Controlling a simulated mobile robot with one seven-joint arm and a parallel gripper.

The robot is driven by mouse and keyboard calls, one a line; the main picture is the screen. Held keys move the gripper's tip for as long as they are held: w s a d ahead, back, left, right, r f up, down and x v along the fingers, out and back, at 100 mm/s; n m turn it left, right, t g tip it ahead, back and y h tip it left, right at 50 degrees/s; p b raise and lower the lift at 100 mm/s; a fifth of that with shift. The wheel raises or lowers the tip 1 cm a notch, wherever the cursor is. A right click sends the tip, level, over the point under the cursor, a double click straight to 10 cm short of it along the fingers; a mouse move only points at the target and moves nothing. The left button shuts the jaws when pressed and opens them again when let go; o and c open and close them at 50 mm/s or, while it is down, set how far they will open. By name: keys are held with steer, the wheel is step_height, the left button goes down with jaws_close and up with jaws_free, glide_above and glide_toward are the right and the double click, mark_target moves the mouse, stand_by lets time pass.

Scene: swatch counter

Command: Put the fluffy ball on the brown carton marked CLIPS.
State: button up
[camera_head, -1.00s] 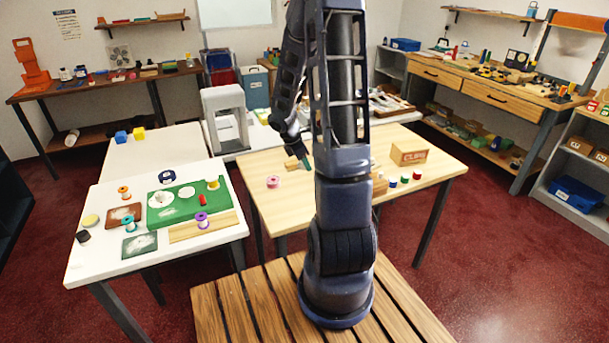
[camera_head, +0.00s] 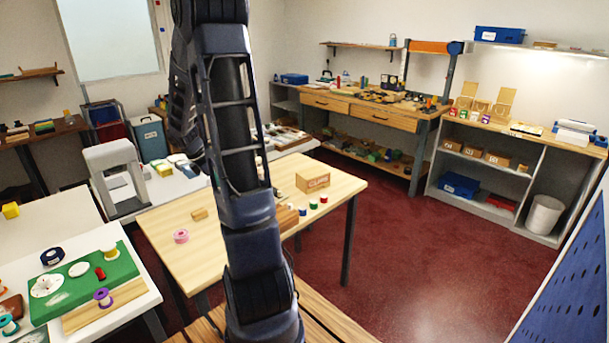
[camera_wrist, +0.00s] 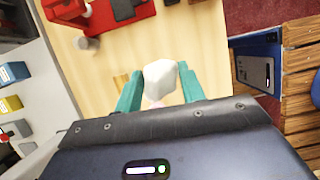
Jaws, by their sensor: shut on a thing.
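The brown carton marked CLIPS (camera_head: 313,181) stands upright toward the back right of the light wooden table (camera_head: 240,177) in the head view. In the wrist view, a pale, whitish rounded thing (camera_wrist: 160,79), which looks like the fluffy ball, sits between the teal fingers of my gripper (camera_wrist: 160,84). The gripper is shut on it. It is over a light wooden surface; its height above it cannot be told. In the head view my gripper and the ball are hidden behind my arm. I cannot make out the carton in the wrist view.
Several small spools (camera_head: 313,204) stand in front of the carton. A pink roll (camera_head: 181,236) and a small wooden block (camera_head: 199,214) lie on the table's left part. A white table with a green mat (camera_head: 82,283) is at left. The table's right end is clear.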

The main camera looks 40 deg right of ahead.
steer(key=w+d+r, duration=0.1)
steer(key=w+d, duration=0.2)
steer(key=d, duration=0.4)
steer(key=w+d+r, duration=0.1)
steer(key=w+d, duration=0.1)
steer(key=d, duration=0.5)
step_height(320, 180, up, 5)
glide_above(315, 171)
steer(key=a, duration=0.1)
steer(key=shift+n, duration=0.3)
step_height(315, 171, down, 19)
steer(key=shift+w+a+f, duration=0.1)
steer(key=shift+f, duration=0.05)
steer(key=shift+f, duration=0.15)
steer(key=o, duration=0.9)
steer(key=v, duration=1.2)
steer(key=shift+a, duration=0.15)
